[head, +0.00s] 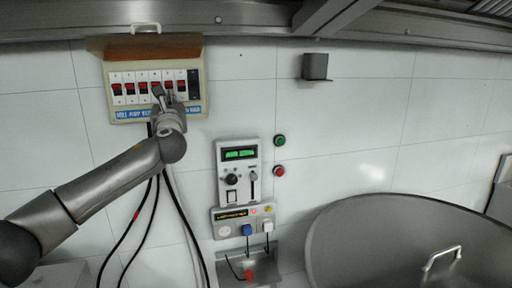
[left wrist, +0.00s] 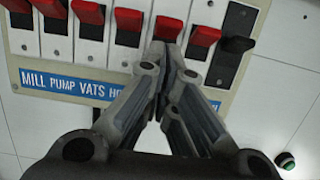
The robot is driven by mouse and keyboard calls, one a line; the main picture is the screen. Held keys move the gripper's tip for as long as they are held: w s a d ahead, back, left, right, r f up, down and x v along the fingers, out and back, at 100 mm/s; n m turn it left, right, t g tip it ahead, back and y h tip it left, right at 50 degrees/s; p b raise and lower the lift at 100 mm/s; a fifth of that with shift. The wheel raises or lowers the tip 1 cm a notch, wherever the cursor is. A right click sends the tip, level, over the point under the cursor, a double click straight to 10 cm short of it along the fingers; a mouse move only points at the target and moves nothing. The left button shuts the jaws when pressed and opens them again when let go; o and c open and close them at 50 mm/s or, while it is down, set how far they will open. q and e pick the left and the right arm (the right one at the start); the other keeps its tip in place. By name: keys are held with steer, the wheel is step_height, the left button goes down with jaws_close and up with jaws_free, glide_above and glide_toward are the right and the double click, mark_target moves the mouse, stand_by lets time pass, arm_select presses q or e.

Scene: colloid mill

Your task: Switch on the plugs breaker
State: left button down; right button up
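The breaker panel (head: 118,98) is a cream box on the wall at the upper left, with a raised brown cover (head: 120,46). It has a row of red levers and one dark lever (left wrist: 235,45) at the right end. A blue label strip (left wrist: 62,84) reads "MILL PUMP VATS HO…"; my fingers hide the rest, so I cannot read which lever is plugs. My left gripper (left wrist: 163,50) has its fingertips together, just below a red lever (left wrist: 167,28) right of the middle. I cannot tell whether they touch it. My right gripper is not in view.
A control box (head: 238,165) with a green display is on the wall below right, above a socket unit (head: 228,231) with plugs. Green (head: 279,140) and red (head: 279,171) buttons sit beside it. Black cables hang below the panel. A large metal bowl (head: 400,235) fills the lower right.

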arm_select(q)
steer(key=shift+f, duration=0.5)
steer(key=s+d+b, duration=0.1)
steer(key=s+d, duration=0.1)
steer(key=s, duration=0.5)
steer(key=shift+s, duration=0.35)
steer(key=shift+d, duration=0.1)
